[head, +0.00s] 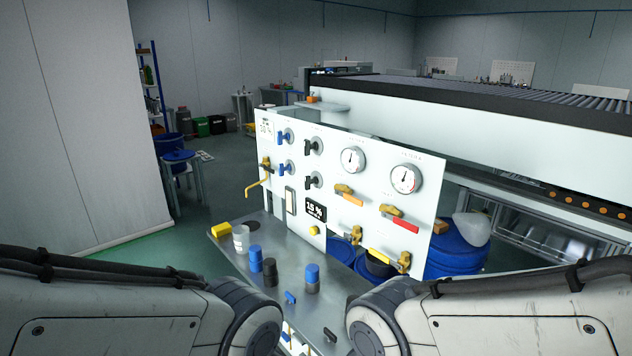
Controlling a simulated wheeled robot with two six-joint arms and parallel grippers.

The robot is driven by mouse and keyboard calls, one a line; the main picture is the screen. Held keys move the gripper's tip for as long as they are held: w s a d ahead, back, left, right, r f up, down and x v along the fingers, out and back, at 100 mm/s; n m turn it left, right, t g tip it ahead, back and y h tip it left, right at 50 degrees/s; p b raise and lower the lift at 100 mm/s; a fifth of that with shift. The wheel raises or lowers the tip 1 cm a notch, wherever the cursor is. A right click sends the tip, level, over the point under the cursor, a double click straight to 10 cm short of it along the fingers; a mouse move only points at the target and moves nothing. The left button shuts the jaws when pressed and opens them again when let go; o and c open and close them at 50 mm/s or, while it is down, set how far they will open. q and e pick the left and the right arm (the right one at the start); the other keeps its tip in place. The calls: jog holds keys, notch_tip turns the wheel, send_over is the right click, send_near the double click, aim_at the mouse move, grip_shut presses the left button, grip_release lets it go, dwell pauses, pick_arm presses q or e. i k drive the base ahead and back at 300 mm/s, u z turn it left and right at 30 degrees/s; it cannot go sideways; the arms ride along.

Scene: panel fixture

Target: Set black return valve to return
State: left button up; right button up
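A white panel (345,225) stands upright behind the metal table. Two black valve handles sit on round plates near its left side: an upper one (312,147) and a lower one (312,181). Both handles look roughly sideways, pointing left. Their labels are too small to read, so I cannot tell which one is the return valve or what its marked positions are. Both my arms enter along the bottom edge, well in front of the panel. Neither gripper shows, so their states are hidden.
Two blue valve handles (286,168) sit left of the black ones.

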aim_at(307, 180)
jog(key=u, duration=0.5)
jog(key=k, duration=0.6)
jog(key=u, duration=1.05)
jog(key=i, duration=1.05)
jog(key=z, duration=0.85)
jog(key=i, duration=0.5)
jog(key=z, duration=0.6)
